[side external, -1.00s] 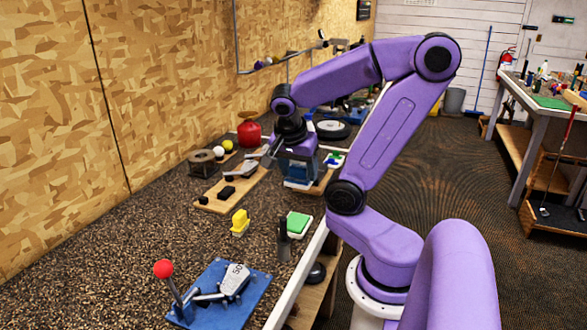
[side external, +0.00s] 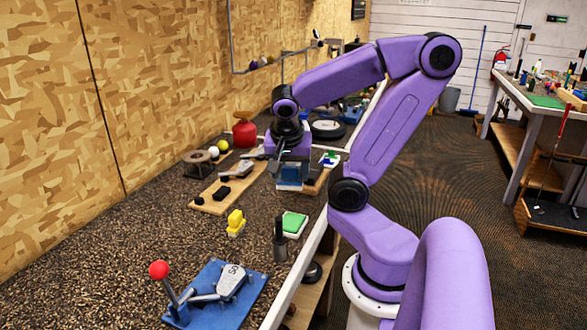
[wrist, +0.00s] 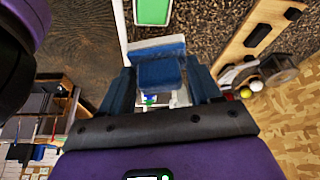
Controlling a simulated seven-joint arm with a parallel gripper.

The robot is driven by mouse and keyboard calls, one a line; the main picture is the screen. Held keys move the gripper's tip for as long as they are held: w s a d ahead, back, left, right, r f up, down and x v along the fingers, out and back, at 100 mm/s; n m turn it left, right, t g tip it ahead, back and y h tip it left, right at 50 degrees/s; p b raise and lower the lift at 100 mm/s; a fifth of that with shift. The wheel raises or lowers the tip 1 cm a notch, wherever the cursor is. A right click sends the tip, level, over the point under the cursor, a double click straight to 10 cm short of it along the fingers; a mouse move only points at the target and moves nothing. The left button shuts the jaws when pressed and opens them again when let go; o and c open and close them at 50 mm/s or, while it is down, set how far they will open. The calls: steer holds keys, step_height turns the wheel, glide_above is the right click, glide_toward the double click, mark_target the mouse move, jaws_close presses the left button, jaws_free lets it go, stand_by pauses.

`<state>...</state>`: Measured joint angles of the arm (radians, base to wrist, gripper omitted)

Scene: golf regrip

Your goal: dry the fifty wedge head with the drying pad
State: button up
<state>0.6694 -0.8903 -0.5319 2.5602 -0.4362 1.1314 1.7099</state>
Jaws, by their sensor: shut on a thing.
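The wedge head (side external: 232,278), grey and marked 50, lies clamped in the blue fixture (side external: 205,303) with a red-knobbed lever at the near end of the bench. My gripper (side external: 290,172) is at the far part of the bench, well away from the head. It is shut on a blue pad (wrist: 160,74) with a pale edge, which shows between the fingers in the wrist view. I take this for the drying pad. Its lower face is hidden, and I cannot tell whether it touches what is below.
A wooden board (side external: 215,200) with dark parts lies left. The bench's left middle is clear.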

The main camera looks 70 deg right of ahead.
steer(key=n, duration=0.1)
steer(key=a+n+t, duration=0.1)
steer(key=n, duration=0.2)
steer(key=shift+w+a+t+y, duration=0.3)
steer(key=shift+w+a+y, duration=0.05)
steer(key=shift+w+y, duration=0.05)
steer(key=w+a+m+g+y, duration=0.15)
steer(key=a+m+g, duration=0.25)
steer(key=a+m, duration=0.8)
steer(key=w+a+m+g+y, duration=0.1)
steer(key=a+m+g+y, duration=0.15)
steer(key=a+m, duration=0.85)
steer(key=shift+w+d+f+m+g, duration=0.1)
steer(key=shift+d+f+m, duration=0.25)
steer(key=shift+f, duration=1)
steer(key=shift+d+f+m+g, duration=0.15)
steer(key=shift+d+f+m, duration=0.2)
steer(key=shift+f, duration=1)
steer(key=shift+w+d+f+m+g, duration=0.15)
steer(key=shift+f+m, duration=0.25)
steer(key=shift+f, duration=0.95)
steer(key=shift+s, duration=0.1)
steer(key=shift+c, duration=0.6)
